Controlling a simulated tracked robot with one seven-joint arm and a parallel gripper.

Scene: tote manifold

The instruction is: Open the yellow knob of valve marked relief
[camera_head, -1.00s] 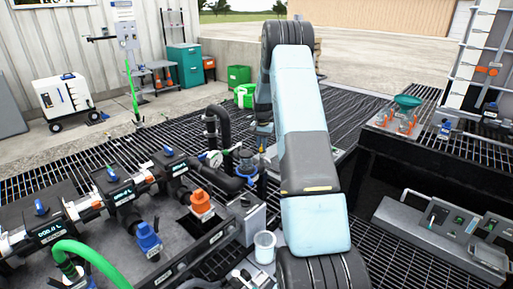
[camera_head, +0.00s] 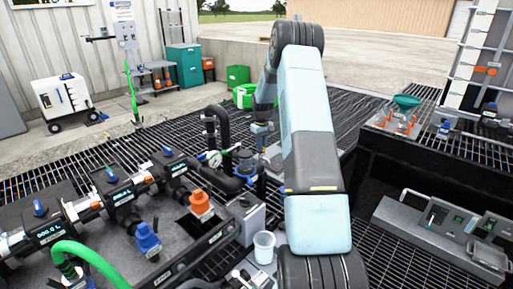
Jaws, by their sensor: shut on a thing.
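My light-blue arm crosses the middle of the view, and its far part comes down behind it on the left. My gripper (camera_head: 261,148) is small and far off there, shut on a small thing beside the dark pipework. What it holds is too small and too covered to make out. I cannot pick out a yellow knob for certain, nor read a relief mark. A round gauge (camera_head: 214,158) and a blue fitting (camera_head: 246,166) are just left of my gripper.
On the left manifold are an orange valve cap (camera_head: 200,202), a blue valve cap (camera_head: 148,238) and a green hose (camera_head: 88,256). A white cup (camera_head: 264,246) stands near the manifold's right end. A dark bench (camera_head: 425,140) bearing a green funnel (camera_head: 405,101) is at right.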

